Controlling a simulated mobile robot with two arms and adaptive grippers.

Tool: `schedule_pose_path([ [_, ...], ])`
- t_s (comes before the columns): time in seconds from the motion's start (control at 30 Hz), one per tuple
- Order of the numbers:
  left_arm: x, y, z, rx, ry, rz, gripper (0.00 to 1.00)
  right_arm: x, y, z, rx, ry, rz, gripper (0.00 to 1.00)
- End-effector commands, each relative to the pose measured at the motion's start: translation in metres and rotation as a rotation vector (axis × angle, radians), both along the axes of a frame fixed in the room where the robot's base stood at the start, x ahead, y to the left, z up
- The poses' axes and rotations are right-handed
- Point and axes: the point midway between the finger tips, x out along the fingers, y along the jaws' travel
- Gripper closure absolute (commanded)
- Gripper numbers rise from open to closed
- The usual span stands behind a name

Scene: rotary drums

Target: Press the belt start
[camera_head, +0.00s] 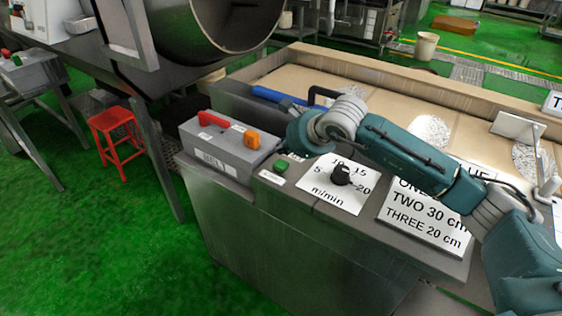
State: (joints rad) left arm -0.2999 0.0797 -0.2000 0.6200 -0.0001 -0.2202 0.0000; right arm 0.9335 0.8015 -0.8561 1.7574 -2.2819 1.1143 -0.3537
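A round green button (281,165) sits on a small plate on the metal control console (300,212). A black dial knob (341,175) stands on a white speed scale marked m/min to its right. A grey switch box (215,150) with a red part and an orange part (252,139) stands to the left of the button. My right arm reaches in from the right, over the signs. Its gripper (286,150) is just behind and above the green button, close to the grey box. Its fingers are small and dark, and I cannot tell whether they touch anything. My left gripper is out of view.
A sign with lengths (425,220) lies at the console's right. Behind are a blue tool (275,96) and a cardboard-coloured tray (375,70). A large drum (235,25) stands at the upper left, and a red stool (115,140) on the green floor.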

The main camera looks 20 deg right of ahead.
Motion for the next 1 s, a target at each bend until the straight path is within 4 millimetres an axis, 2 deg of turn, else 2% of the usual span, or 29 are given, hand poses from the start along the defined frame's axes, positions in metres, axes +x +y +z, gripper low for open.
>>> schedule_pose_path([
  [0.1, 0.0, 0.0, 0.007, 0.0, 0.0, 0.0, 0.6, 0.001, 0.0, 0.016, 0.0, -0.003, 0.001, 1.0],
  [0.3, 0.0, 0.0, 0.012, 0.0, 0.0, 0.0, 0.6, 0.0, 0.0, 0.03, -0.001, -0.001, 0.0, 1.0],
  [1.0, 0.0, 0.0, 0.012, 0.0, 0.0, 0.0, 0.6, 0.0, 0.0, 0.03, 0.0, -0.001, 0.001, 1.0],
])
